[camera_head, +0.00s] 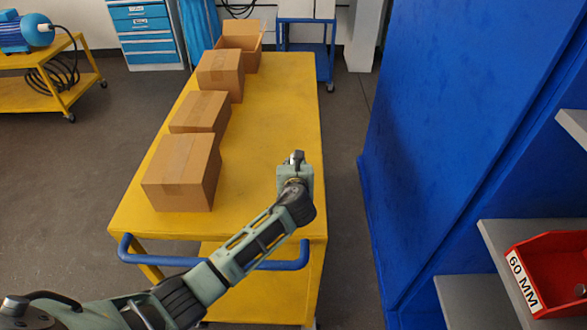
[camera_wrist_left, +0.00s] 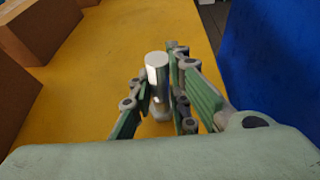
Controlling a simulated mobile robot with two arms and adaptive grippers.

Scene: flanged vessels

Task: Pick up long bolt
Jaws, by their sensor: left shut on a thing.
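The long bolt (camera_wrist_left: 157,75) is a shiny silver cylinder, seen in the left wrist view between the two green fingers of my left gripper (camera_wrist_left: 160,100). The fingers are shut on it, and its bright round end points up past the fingertips. In the head view my left gripper (camera_head: 296,160) is over the right side of the yellow cart (camera_head: 270,105). The bolt is mostly hidden there by the gripper. I cannot tell whether its lower end touches the cart top. My right gripper is not in view.
Several cardboard boxes (camera_head: 183,172) stand along the cart's left side. A blue handle (camera_head: 160,260) crosses its near end. A blue cabinet wall (camera_head: 440,120) rises at the right, with grey shelves and a red bin (camera_head: 555,270) labelled 60 MM. The cart's right half is otherwise clear.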

